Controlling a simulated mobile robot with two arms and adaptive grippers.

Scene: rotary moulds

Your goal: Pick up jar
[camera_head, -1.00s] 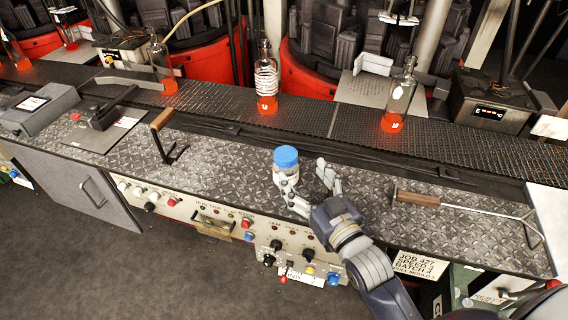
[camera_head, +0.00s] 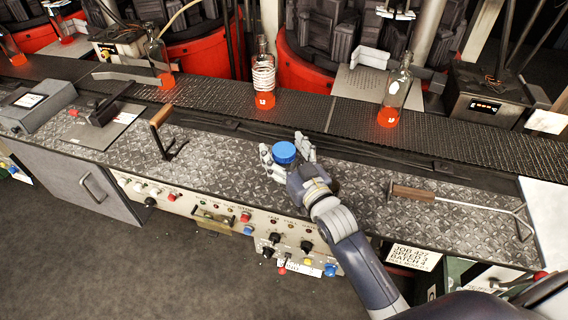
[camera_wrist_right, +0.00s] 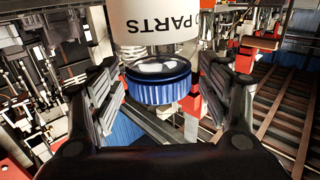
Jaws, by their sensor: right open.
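The jar has a blue ribbed lid (camera_head: 285,152); in the head view its body is mostly hidden by my right gripper (camera_head: 287,155). In the right wrist view the lid (camera_wrist_right: 158,80) and a white label reading "PARTS" (camera_wrist_right: 155,22) show between the fingers of my right gripper (camera_wrist_right: 165,92). The gripper is open, with one finger on each side of the jar. A gap shows between the lid and the fingers in the wrist view. Whether a finger touches the jar's body cannot be told. My left gripper is not in view.
A wooden-handled hook tool (camera_head: 415,194) lies right of my arm. Another wooden-handled tool (camera_head: 162,118) stands to the left. Bottles with glowing red bases, such as the ringed one (camera_head: 264,78), stand on the conveyor (camera_head: 215,92) behind.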

